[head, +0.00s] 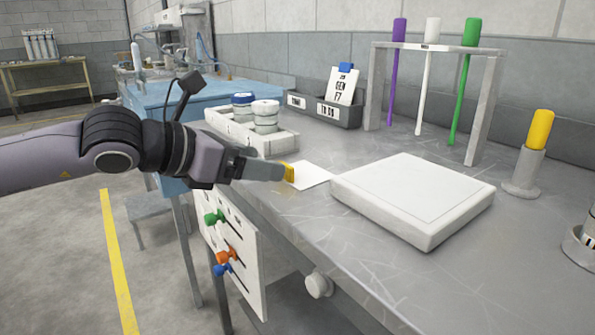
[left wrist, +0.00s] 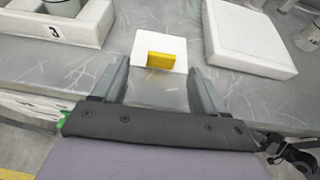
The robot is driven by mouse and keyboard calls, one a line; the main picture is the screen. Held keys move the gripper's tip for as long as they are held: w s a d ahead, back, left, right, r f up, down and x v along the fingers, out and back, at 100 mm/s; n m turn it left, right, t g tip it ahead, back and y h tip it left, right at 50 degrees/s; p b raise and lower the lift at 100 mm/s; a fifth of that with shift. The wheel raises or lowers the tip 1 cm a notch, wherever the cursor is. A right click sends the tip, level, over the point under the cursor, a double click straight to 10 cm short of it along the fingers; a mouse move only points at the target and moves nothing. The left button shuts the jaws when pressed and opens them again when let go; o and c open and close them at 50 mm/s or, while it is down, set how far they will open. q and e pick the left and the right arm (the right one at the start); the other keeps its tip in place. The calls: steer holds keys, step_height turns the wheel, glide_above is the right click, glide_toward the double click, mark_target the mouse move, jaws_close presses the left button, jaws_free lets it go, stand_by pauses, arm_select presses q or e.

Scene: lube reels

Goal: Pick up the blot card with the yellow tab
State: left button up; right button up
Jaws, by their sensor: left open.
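The blot card (head: 311,176) is a white square lying flat on the grey metal bench. Its yellow tab (head: 289,172) stands up at the edge facing my left gripper. In the left wrist view the card (left wrist: 149,42) and its yellow tab (left wrist: 161,61) lie just ahead, between the lines of the two fingers. My left gripper (head: 272,170) is open, its fingertips close to the tab. In the left wrist view the left gripper (left wrist: 158,78) has nothing between its fingers. Whether a finger touches the tab I cannot tell. My right gripper is not in view.
A thick white pad (head: 412,195) lies just right of the card. A white tray (head: 222,121) with lidded jars stands behind left. A rack (head: 487,105) with coloured sticks and a holder with a yellow stick (head: 541,130) stand farther right. Pegged panel (head: 234,252) hangs below the bench edge.

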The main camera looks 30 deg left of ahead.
mark_target(303, 175)
arm_select(q)
steer(key=shift+p+x, duration=0.8)
steer(key=shift+x, duration=1.65)
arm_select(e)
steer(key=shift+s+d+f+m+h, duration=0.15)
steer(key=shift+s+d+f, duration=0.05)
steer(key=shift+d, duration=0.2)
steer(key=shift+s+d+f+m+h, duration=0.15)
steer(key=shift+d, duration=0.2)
arm_select(q)
steer(key=shift+d+r, duration=0.1)
steer(key=shift+d, duration=0.1)
steer(key=c, duration=1.1)
